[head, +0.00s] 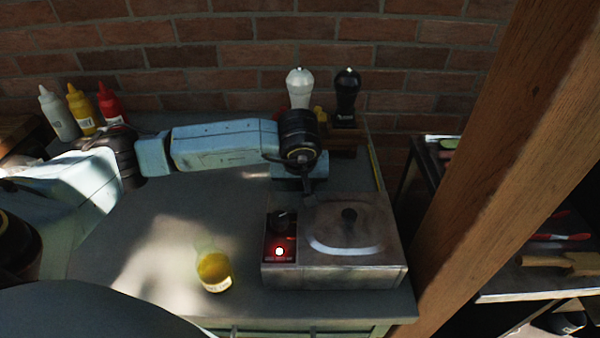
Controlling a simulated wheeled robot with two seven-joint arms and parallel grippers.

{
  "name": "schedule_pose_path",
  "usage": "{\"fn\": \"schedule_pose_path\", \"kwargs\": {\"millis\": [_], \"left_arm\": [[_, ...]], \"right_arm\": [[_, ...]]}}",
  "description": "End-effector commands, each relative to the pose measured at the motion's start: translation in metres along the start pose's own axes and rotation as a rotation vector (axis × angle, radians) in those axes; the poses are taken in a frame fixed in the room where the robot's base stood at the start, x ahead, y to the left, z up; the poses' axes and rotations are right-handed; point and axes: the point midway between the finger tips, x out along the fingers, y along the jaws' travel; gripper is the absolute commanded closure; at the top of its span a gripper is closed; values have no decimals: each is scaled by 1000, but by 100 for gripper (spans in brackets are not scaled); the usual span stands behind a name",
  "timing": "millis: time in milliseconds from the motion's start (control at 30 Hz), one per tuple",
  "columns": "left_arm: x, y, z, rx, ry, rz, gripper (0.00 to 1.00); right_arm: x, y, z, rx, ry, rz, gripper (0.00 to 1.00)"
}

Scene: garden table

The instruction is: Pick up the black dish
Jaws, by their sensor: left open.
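I cannot make out a black dish anywhere in the head view. My left arm reaches across the table from the left. My left gripper (307,193) points down at the back left edge of the metal cooker (335,272). It is open, with nothing seen between its fingers. I cannot tell whether it touches the cooker. The wrist hides part of the table's back. My right gripper is not in view.
A yellow jar (214,271) stands left of the cooker. A white mill (299,88) and black mill (346,97) stand at the back by the brick wall. Sauce bottles (83,108) stand at the back left. A wooden post (495,150) rises at the right. The table's left middle is clear.

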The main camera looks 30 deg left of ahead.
Motion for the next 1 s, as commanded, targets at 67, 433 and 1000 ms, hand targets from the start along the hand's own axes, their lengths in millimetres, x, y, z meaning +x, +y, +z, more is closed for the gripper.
{"fn": "schedule_pose_path", "kwargs": {"millis": [67, 433, 1000], "left_arm": [[6, 0, 0, 1, 1, 0, 55], [6, 0, 0, 1, 1, 1, 72], [4, -1, -2, 0, 3, 1, 100]], "right_arm": [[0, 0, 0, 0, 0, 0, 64], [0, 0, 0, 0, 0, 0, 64], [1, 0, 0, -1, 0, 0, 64]]}}
